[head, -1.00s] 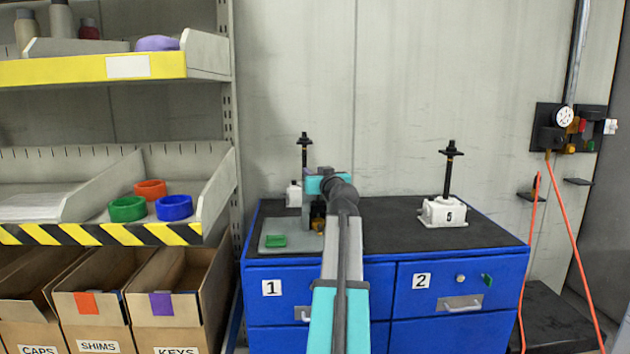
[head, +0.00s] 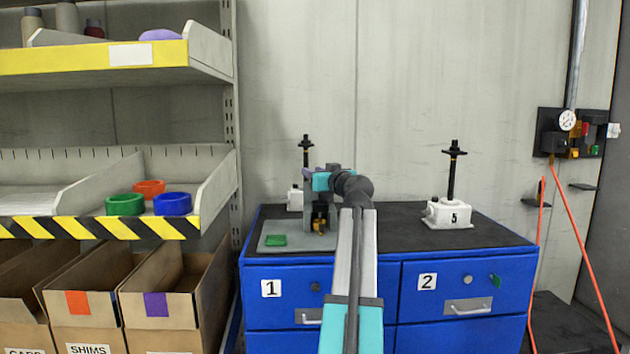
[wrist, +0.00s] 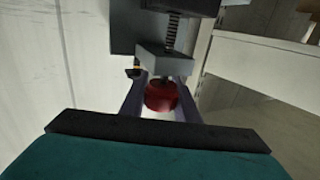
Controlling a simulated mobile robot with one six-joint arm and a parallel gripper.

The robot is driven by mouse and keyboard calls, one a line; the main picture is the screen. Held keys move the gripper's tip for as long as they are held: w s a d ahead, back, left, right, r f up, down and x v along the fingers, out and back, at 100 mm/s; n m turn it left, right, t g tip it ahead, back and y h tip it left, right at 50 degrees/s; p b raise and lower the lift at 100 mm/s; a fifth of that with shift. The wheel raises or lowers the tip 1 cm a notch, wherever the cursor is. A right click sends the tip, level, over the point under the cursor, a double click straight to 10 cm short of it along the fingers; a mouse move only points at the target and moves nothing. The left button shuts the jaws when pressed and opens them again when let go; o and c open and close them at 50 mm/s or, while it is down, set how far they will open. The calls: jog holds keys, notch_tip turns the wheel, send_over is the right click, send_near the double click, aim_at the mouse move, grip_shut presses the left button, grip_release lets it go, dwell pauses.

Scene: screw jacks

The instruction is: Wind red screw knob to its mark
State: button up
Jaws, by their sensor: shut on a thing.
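The red screw knob (wrist: 162,96) is in the middle of the wrist view, between the two fingers of my gripper (wrist: 160,88), which is shut on it. No mark can be made out on the screw or block. In the head view my gripper (head: 318,203) is at the left part of the blue cabinet's top. The red knob is hidden there behind my arm and gripper.
Another white-based jack (head: 294,199) stands behind my gripper. A grey plate with a green piece (head: 276,240) lies front left. Shelving (head: 90,58) stands left.

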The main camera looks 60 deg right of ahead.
jog(key=shift+f+n+b, duration=0.1)
jog(key=shift+n+b, duration=0.2)
jog(key=shift+b, duration=0.1)
jog(key=o, duration=1)
jog(key=shift+o, duration=0.2)
jog(key=shift+a, duration=0.1)
jog(key=v, duration=1.3)
jog(key=shift+s, duration=0.45)
